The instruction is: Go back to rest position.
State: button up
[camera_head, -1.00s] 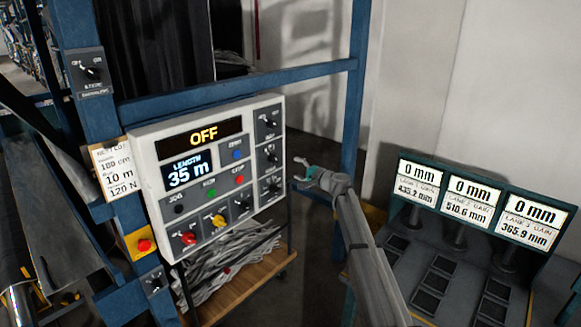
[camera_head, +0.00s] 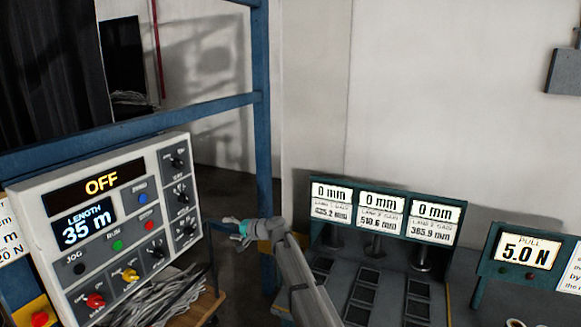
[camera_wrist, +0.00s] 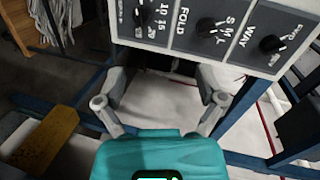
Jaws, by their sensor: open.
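My gripper (camera_head: 238,230) is at the end of my grey arm, just right of the white control panel (camera_head: 130,262) in the head view. In the wrist view my gripper (camera_wrist: 160,115) has its two grey fingers spread apart with nothing between them. The panel's lower edge with several black knobs shows beyond the fingertips there. The panel's display reads OFF, and its length display (camera_head: 85,228) reads 35 m.
A blue frame post (camera_head: 263,130) stands behind my gripper, with a blue crossbar to its left. A bench with lane displays (camera_head: 380,210) is right of my arm. A pull display (camera_head: 527,252) reads 5.0 N. Grey strips lie on a wooden shelf (camera_head: 205,305) below the panel.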

jog(key=s+d+f+g+h+b, duration=0.1)
jog(key=s+d+f+h+b, duration=0.1)
jog(key=s+d+f+h, duration=0.2)
jog(key=s+d+f+n+g+h+b, duration=0.1)
jog(key=s+d+f+h, duration=0.4)
jog(key=s+d+f, duration=0.6)
jog(key=s+d+f+n+g+h+b, duration=0.1)
jog(key=s+d+f+g+h+b, duration=0.2)
jog(key=s+d, duration=1.6)
jog(key=d+f+h+b, duration=0.1)
jog(key=d+f+h, duration=0.1)
jog(key=d+f, duration=0.2)
jog(key=shift+s+d+f, duration=0.2)
jog(key=shift+s+d, duration=0.2)
jog(key=shift+d, duration=0.8)
jog(key=c, duration=0.4)
jog(key=shift+a, duration=0.1)
jog(key=shift+c, duration=0.2)
